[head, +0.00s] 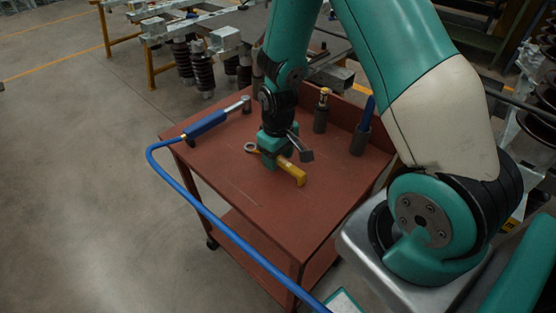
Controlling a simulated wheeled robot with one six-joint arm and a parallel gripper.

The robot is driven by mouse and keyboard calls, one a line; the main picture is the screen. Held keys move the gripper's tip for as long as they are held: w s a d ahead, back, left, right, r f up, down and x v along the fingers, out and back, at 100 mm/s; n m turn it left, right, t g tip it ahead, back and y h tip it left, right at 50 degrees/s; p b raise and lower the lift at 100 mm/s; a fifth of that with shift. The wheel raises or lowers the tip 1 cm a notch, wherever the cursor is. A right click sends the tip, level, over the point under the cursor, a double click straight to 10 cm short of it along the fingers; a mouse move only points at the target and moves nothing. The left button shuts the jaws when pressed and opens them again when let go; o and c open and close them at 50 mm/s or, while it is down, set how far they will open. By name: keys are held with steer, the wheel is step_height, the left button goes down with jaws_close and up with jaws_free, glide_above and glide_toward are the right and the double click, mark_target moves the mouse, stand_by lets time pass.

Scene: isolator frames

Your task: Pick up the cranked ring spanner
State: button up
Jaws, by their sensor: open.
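The spanner (291,168) lies on the red cart top (240,190). It has a yellow handle with a bent end at the lower right and a pale ring at the upper left. My gripper (273,162) points down over its middle, and the green gripper body hides that part. The gripper is open. I cannot tell whether the fingers stand around the handle or just above it.
A blue-handled tool (206,123) with a blue hose (196,202) lies at the cart's left edge; the hose hangs past the front. Two dark holders (320,121) (360,140) stand at the back right by the raised rim. The front of the top is clear.

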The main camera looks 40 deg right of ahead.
steer(key=shift+f, duration=0.85)
jaws_close()
steer(key=shift+r, duration=0.1)
